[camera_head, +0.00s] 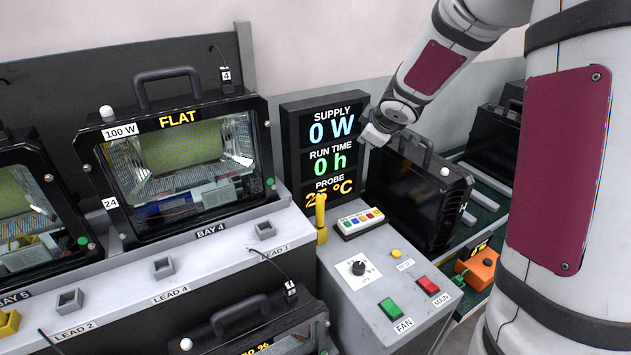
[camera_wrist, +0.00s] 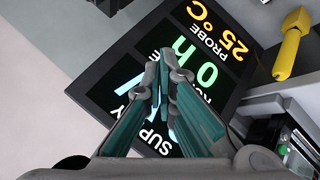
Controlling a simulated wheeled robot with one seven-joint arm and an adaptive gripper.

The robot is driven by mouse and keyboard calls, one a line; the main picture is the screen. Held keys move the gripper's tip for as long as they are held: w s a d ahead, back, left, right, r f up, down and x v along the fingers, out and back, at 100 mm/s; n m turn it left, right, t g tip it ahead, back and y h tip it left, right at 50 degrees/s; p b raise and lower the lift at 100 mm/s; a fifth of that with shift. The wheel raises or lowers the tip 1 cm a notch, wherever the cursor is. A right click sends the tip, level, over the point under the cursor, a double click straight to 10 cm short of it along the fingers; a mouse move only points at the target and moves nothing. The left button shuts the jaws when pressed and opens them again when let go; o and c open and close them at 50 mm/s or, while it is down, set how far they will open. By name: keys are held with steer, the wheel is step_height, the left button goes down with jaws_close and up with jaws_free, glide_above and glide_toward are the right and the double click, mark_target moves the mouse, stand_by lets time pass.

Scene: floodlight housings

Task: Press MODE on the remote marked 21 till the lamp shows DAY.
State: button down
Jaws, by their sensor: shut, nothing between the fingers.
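A small white box with a row of coloured buttons (camera_head: 361,222), perhaps a remote, lies on the grey console below the display. Its marking is too small to read, and I cannot make out a 21 or a MODE button. A floodlight housing (camera_head: 180,160) in bay 4 is tagged 24 and 100 W, and its label reads FLAT. No lamp showing DAY is in view. My gripper (camera_wrist: 163,75) is shut and empty, in front of the display panel in the wrist view. In the head view my arm's end is at the panel's upper right, its fingers hard to make out.
The display panel (camera_head: 289,132) reads 0 W, 0 h and 25 °C. The grey console (camera_head: 370,312) carries a knob (camera_head: 358,268), green FAN (camera_head: 390,309) and red MAIN (camera_head: 428,285) buttons. A yellow handle (camera_head: 321,215) stands beside it. A black housing (camera_head: 415,195) stands behind.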

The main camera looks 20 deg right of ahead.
step_height(320, 180, down, 5)
steer(key=w+n+y+p, duration=0.1)
steer(key=n+y+p, duration=0.3)
steer(key=n+y, duration=0.1)
steer(key=y, duration=0.1)
glide_above(355, 222)
step_height(355, 222, down, 9)
steer(key=shift+w+d+r+g, duration=0.2)
steer(key=shift+d+g, duration=0.1)
steer(key=shift+d, duration=0.1)
steer(key=shift+s+a+f+b, duration=0.1)
steer(key=shift+f+b, duration=0.15)
steer(key=shift+f, duration=1.2)
steer(key=shift+w+a+f+b, duration=0.15)
steer(key=shift+f+b, duration=0.15)
steer(key=shift+f, duration=1.15)
steer(key=shift+s+a+f+b, duration=0.15)
steer(key=shift+f+b, duration=0.1)
steer(key=shift+f, duration=1.2)
steer(key=shift+f, duration=0.1)
steer(key=shift+f, duration=0.35)
